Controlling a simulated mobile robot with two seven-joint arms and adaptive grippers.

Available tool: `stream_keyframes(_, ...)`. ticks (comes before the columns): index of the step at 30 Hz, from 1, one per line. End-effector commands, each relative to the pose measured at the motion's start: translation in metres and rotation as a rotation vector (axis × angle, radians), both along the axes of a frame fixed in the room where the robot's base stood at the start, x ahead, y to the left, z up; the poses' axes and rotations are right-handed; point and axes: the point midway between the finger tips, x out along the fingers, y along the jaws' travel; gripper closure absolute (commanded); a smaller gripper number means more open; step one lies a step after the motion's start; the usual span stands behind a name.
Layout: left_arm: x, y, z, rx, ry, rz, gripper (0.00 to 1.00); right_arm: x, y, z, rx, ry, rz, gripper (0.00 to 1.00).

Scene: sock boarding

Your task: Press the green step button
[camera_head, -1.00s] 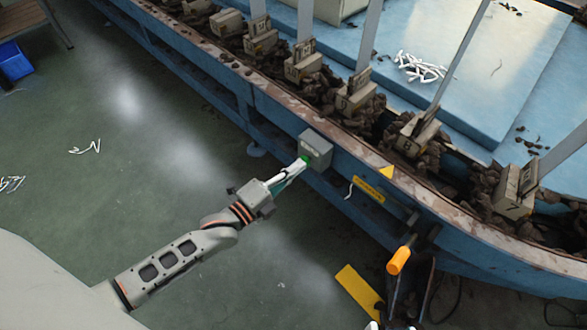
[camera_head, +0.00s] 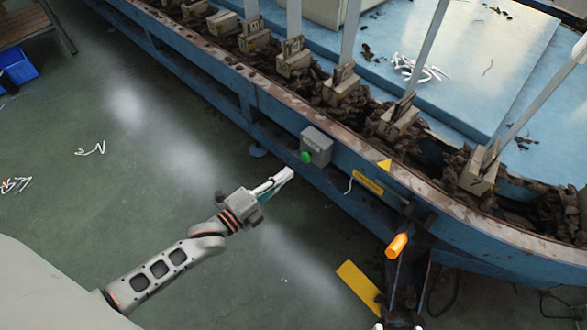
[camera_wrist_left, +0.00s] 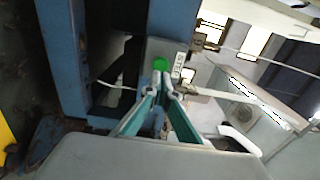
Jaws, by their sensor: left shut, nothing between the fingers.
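The green step button (camera_head: 306,157) sits on the front face of a grey box (camera_head: 317,143) fixed to the side of the blue machine frame. My left gripper (camera_head: 287,173) is shut and empty, apart from the button, below and a little left of it in the head view. In the left wrist view the green button (camera_wrist_left: 160,64) shows just beyond the closed fingertips (camera_wrist_left: 162,82).
The blue machine frame (camera_head: 285,118) carries several grey blocks with upright bars among brown socks. The green floor at left is mostly clear.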

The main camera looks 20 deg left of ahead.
Motion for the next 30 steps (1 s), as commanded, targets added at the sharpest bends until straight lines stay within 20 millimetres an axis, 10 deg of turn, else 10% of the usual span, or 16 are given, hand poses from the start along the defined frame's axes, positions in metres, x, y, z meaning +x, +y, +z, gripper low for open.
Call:
stream_keyframes(12,-0.062,0.025,0.000,0.001,-0.001,0.001,1.00,0.008,-0.017,0.005,-0.097,-0.029,0.016,0.60)
stream_keyframes(30,-0.069,0.026,-0.002,0.000,0.000,0.000,1.00,0.000,-0.017,-0.004,-0.098,-0.004,0.016,0.60)
